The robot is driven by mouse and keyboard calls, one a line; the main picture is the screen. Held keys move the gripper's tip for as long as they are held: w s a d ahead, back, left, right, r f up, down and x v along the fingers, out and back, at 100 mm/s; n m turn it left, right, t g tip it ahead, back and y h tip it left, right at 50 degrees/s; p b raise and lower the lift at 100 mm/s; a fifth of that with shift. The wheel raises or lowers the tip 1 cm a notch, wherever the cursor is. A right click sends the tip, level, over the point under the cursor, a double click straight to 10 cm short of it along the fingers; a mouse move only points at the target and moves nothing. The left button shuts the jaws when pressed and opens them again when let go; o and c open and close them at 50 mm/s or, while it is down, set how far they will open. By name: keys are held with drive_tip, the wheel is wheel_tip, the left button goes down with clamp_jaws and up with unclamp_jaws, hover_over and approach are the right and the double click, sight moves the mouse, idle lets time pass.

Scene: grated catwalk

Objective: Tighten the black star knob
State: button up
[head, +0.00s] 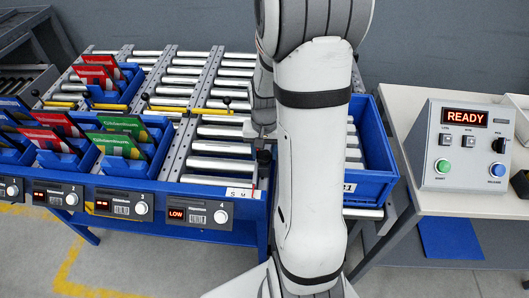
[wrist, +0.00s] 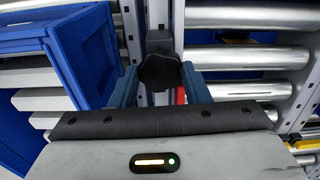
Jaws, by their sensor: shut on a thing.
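The black star knob (wrist: 159,72) is between the two blue fingers of my gripper (wrist: 160,86) in the wrist view, and the jaws are shut on it. It sits over a grey rail of the roller rack. In the head view the knob shows as a small dark shape (head: 264,156), with my gripper (head: 262,134) over it from above. My arm hides much of the area just right of it. The lower part of the knob and its stem are hidden.
A blue bin (head: 375,188) stands right of the knob on the rollers. Blue bins with red and green packets (head: 122,140) stand at the left. A control box reading READY (head: 467,150) is on the right table. A numbered panel (head: 190,214) reads LOW.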

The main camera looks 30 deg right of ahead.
sight(264, 155)
drive_tip(key=shift+m, duration=0.7)
drive_tip(key=o, duration=1)
drive_tip(key=shift+c, duration=0.2)
drive_tip(key=shift+r, duration=3.9)
